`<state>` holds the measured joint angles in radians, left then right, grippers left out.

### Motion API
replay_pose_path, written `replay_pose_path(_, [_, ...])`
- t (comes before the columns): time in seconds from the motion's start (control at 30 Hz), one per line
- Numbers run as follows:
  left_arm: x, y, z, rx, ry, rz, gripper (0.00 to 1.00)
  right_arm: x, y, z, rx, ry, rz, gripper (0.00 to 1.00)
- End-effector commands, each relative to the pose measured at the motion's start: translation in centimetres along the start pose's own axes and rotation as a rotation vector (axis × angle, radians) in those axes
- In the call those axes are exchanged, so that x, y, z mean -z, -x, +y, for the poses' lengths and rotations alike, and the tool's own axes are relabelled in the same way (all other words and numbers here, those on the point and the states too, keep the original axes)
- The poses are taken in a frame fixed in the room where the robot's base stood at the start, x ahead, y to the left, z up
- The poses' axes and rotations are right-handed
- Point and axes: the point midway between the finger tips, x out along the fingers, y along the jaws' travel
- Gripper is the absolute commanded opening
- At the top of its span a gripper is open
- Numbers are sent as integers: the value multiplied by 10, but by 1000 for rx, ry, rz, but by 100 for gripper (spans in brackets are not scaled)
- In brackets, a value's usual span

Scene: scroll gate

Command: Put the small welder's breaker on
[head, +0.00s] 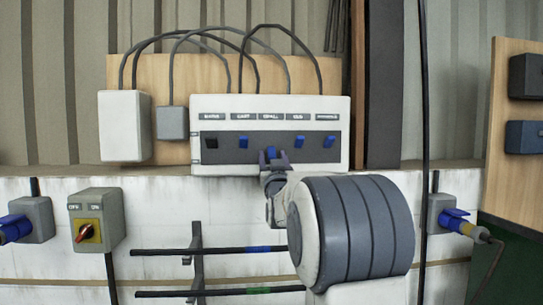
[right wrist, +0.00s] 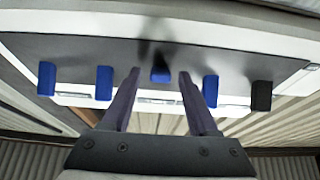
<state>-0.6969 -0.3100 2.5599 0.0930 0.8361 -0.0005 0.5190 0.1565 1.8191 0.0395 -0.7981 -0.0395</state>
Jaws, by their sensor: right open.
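The breaker box (head: 340,108) is white with a dark strip and a row of labelled toggles. The middle blue toggle (head: 270,152), under a label that seems to read SMALL, sits lower than its neighbours. My right gripper (head: 271,158) is in front of it, jaws open. In the right wrist view the middle toggle (right wrist: 160,75) shows between the spread fingertips of my right gripper (right wrist: 159,74), with a gap on each side. Whether the fingertips reach the toggle's depth is hard to tell. My left gripper is out of view.
Blue toggles (head: 243,142) (head: 299,141) flank the middle one closely. Another blue toggle (head: 329,141) is at right and a black one (head: 212,143) at left. A rotary switch (head: 88,231) and grey sockets (head: 38,218) are on the wall below. Cables arch above the box.

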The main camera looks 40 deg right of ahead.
Motion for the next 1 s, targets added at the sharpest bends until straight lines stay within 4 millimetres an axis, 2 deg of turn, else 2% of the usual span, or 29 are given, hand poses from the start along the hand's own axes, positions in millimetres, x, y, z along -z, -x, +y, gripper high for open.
replay_pose_path(0.07, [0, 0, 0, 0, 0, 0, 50, 0, 0, 0, 0, 0, 0, 60])
replay_pose_path(0.1, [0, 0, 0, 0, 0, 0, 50, 0, 0, 0, 0, 0, 0, 52])
replay_pose_path(0.17, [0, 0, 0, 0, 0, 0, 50, 0, 0, 0, 0, 0, 0, 29])
replay_pose_path(0.23, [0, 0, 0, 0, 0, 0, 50, 0, 0, 0, 0, 0, 0, 3])
replay_pose_path(0.27, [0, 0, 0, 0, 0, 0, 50, 0, 0, 0, 0, 0, 0, 0])
replay_pose_path(0.67, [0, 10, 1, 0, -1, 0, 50, 8, -1, 0, -1, 0, -52, 0])
replay_pose_path(0.87, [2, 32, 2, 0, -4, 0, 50, 18, -3, 0, -1, 0, -174, 0])
replay_pose_path(1.0, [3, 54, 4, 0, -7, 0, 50, 26, -5, 0, -1, 0, -290, 0])
